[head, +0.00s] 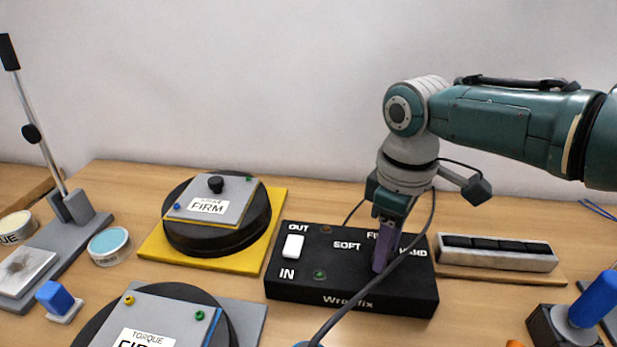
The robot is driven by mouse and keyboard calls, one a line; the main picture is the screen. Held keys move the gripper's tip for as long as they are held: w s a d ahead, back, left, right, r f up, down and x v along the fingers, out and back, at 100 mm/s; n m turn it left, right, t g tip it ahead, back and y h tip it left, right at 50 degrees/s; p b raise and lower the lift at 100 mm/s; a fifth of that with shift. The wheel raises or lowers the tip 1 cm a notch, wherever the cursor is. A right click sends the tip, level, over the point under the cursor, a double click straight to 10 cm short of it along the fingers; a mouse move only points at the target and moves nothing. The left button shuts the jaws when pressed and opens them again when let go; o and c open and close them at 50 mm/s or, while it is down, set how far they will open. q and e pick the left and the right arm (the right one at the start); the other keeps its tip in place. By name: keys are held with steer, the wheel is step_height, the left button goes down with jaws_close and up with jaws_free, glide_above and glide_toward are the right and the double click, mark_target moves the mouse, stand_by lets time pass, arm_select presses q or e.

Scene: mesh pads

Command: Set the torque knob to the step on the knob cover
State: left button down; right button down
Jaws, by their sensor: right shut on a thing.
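The black control box (290,285) stands in the middle of the table, with SOFT, FIRM and HARD printed around the knob's place. My right gripper (379,266) points down onto it, shut, its purple fingers between SOFT and HARD. The torque knob is hidden by the fingers, so its pointer cannot be read. A grey cover (180,316) with a label reading TORQUE and, partly cut off, FIRM lies on a black round thing at the front left. Another grey cover (238,190) with a black knob and a FIRM label lies on a black disc behind it. My left gripper is not in view.
A white rocker switch (292,247) sits on the box between OUT and IN. A grey bar with black keys (497,252) stands to the right. A lever stand (75,207) and a round tin (108,244) stand at left. A dark cable crosses in front of the box.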

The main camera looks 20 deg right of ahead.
steer(key=c, duration=0.5)
jaws_free()
steer(key=shift+r, duration=0.1)
step_height(320, 180, up, 10)
steer(key=p, duration=0.3)
